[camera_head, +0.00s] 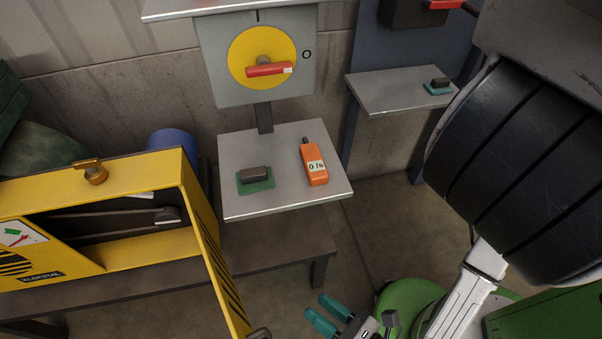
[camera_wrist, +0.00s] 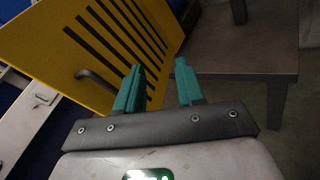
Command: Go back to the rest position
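My gripper (camera_head: 335,313) shows at the bottom edge of the head view, low over the floor. Its teal fingers are apart with nothing between them. The wrist view shows the same open gripper (camera_wrist: 158,84), with a yellow striped panel (camera_wrist: 95,45) beyond and left of it. In the head view that striped panel (camera_head: 222,262) is the open door of a yellow cabinet (camera_head: 125,190), just left of my gripper.
A grey shelf (camera_head: 240,203) holds an orange meter (camera_head: 314,163) reading "0 /s" and a dark block on a green pad (camera_head: 256,180). Above is a yellow dial with a red handle (camera_head: 268,70). A dark bench (camera_head: 285,243) stands below. A large black ribbed cylinder (camera_head: 530,160) fills the right.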

